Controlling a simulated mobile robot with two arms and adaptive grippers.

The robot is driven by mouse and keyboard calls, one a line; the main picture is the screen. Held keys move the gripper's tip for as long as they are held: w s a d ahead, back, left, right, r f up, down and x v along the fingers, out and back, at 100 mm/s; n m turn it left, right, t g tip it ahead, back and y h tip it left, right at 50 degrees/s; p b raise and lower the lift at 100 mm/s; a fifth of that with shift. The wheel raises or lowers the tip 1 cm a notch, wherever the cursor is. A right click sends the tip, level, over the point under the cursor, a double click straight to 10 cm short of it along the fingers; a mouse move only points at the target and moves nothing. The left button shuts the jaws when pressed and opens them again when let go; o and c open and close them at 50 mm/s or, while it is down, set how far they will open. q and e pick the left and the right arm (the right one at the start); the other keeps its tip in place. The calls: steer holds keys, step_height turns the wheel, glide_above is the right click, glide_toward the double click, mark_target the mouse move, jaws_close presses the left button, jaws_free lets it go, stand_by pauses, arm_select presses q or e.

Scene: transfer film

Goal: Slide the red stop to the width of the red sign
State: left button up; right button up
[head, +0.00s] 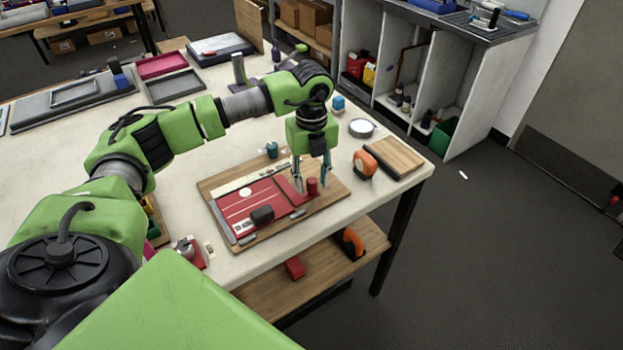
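A wooden board (330,198) lies on the white table. On it lies the red sign (238,204), a flat red panel with pale lines and a white disc. A dark block (262,214) sits on the sign's near edge. The red stop (313,187), with an upright red knob, is at the right part of the board, beside the sign's right end. My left gripper (311,184) points down over it, fingers apart on either side of the knob. I cannot tell whether they touch it. My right gripper is not in view.
An orange tape dispenser (364,163) and a wood-topped block (394,157) stand right of the board. A small teal jar (272,149) stands behind it.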

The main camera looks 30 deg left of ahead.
arm_select(q)
steer(key=shift+f, duration=0.75)
jaws_close()
steer(key=shift+s+f, duration=0.1)
steer(key=shift+a, duration=0.1)
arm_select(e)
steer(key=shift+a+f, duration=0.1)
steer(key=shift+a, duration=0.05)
arm_select(q)
jaws_free()
steer(key=shift+s, duration=0.1)
